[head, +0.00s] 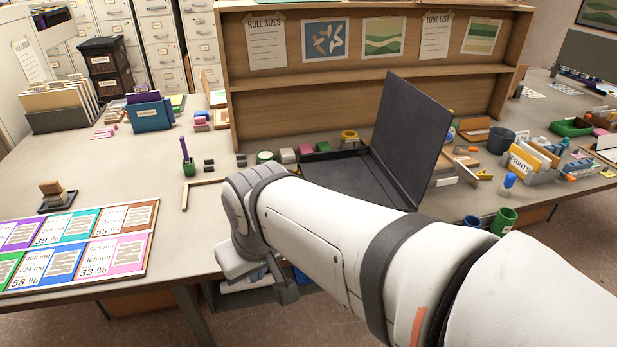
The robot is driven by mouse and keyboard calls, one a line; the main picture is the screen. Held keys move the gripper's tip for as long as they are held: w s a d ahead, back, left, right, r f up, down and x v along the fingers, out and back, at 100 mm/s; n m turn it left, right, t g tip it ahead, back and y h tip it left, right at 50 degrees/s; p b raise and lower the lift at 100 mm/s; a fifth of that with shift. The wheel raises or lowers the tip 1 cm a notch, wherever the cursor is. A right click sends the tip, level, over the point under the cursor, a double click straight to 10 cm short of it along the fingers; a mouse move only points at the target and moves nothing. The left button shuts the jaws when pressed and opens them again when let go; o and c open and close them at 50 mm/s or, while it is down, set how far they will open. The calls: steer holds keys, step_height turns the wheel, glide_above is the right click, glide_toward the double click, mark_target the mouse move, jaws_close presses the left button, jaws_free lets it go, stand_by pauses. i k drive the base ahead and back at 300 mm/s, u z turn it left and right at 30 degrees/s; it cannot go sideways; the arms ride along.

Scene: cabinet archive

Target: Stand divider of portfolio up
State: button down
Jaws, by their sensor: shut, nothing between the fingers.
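The black portfolio (345,172) lies open on the table right of centre, its tray-like base partly hidden behind my arm. A dark panel (410,135) stands steeply up at its right side, leaning a little back to the right. I cannot tell whether this panel is the cover or the divider, and no separate divider shows clearly. My gripper (286,290) is shut and empty at the table's front edge, left of and nearer than the portfolio, pointing down and apart from it.
A wooden shelf back (380,100) with pinned sheets stands behind the portfolio. A colour chart board (75,245) lies at the front left. Green cups (503,221) and small stationery crowd the right. The table left of my gripper is fairly clear.

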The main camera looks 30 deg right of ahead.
mark_target(342, 171)
steer(key=u, duration=0.15)
steer(key=k, duration=0.25)
steer(key=z, duration=1.3)
steer(key=i, duration=1)
steer(key=z, duration=0.9)
steer(key=k, duration=1.25)
steer(key=u, duration=0.15)
steer(key=i, duration=0.5)
steer(key=u, duration=0.05)
